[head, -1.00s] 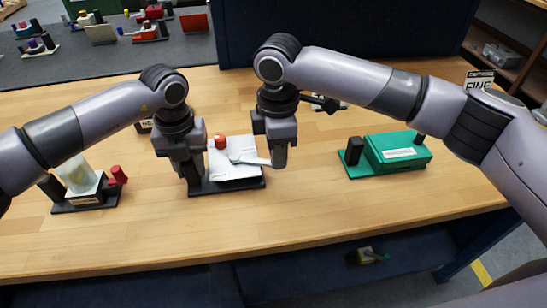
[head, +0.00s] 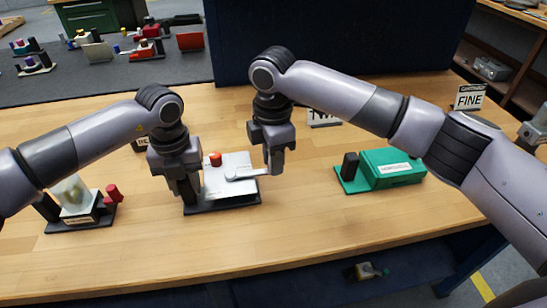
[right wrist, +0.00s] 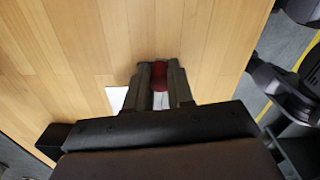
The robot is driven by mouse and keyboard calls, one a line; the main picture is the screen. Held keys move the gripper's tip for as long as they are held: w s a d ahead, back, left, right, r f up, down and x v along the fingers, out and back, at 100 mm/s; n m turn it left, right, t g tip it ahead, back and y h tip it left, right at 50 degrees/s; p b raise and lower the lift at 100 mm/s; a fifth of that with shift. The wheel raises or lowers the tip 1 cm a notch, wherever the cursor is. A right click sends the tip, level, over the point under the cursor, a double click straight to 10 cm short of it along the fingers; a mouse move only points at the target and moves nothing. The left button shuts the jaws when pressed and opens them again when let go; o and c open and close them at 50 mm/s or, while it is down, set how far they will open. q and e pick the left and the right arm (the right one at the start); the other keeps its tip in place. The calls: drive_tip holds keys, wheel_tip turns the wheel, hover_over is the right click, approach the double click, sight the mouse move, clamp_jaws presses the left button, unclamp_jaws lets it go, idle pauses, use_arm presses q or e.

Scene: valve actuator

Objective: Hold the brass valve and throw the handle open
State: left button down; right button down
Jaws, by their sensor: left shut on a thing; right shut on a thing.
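The valve in the middle of the bench has a pale silver-white body (head: 222,187), not visibly brass, on a black base (head: 222,208). An orange-red knob (head: 215,159) stands at its back. A pale lever handle (head: 247,174) reaches right from the body. My left gripper (head: 190,190) is shut on the left part of the valve; its fingertips are partly hidden. My right gripper (head: 274,168) is at the handle's outer end and shut on it. In the right wrist view, the right fingers (right wrist: 159,88) have a dark red thing (right wrist: 159,72) between or just beyond their tips.
A green unit (head: 392,168) on a green base stands to the right. A unit with a red handle (head: 113,193) stands on a black base at left. A dark blue panel rises behind, with sign cards near it. The wooden bench front (head: 300,235) is clear.

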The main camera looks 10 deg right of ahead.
use_arm(q)
drive_tip(key=shift+s+d+f, duration=0.15)
drive_tip(key=shift+s+f, duration=0.05)
use_arm(e)
drive_tip(key=shift+w+a+r, duration=0.1)
drive_tip(key=c, duration=1)
unclamp_jaws()
use_arm(q)
drive_tip(key=shift+w, duration=0.1)
use_arm(e)
wheel_tip(320, 180, up, 12)
drive_tip(key=shift+r, duration=0.1)
use_arm(q)
drive_tip(key=c, duration=0.7)
unclamp_jaws()
drive_tip(key=shift+w+r, duration=0.1)
